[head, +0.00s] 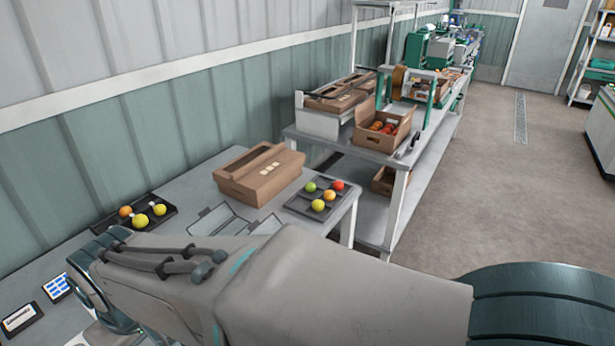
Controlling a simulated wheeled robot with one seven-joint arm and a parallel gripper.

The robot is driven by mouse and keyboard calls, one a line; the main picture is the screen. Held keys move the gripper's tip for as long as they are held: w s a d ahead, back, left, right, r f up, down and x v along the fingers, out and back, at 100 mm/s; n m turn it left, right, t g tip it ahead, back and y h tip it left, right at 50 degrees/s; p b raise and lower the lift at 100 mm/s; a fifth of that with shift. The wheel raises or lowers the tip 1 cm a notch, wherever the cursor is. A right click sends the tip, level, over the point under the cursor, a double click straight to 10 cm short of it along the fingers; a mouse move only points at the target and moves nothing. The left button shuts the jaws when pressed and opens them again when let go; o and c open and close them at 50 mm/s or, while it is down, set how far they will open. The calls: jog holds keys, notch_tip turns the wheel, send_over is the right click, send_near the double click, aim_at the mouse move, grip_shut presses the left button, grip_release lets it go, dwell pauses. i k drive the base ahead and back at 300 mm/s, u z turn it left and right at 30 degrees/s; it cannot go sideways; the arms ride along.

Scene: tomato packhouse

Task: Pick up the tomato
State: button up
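A dark tray (291,208) near the right end of the near table holds a red tomato (338,185), a green one (310,187), an orange one (329,195) and a yellow one (318,205). A second dark tray (170,221) at the left, by the wall, holds an orange tomato (125,211) and two yellow ones (160,209). Which tomato is meant cannot be told. My arm crosses the foreground and hides the near part of the table. My gripper is not visible.
A closed cardboard box (258,178) stands on the table (221,186) left of the right tray. Flat grey panels lie in front of it. An open box (405,134) of red tomatoes stands on a farther bench. The floor (480,200) at right is clear.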

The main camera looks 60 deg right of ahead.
aim_at(337, 186)
jog(key=z, duration=2.25)
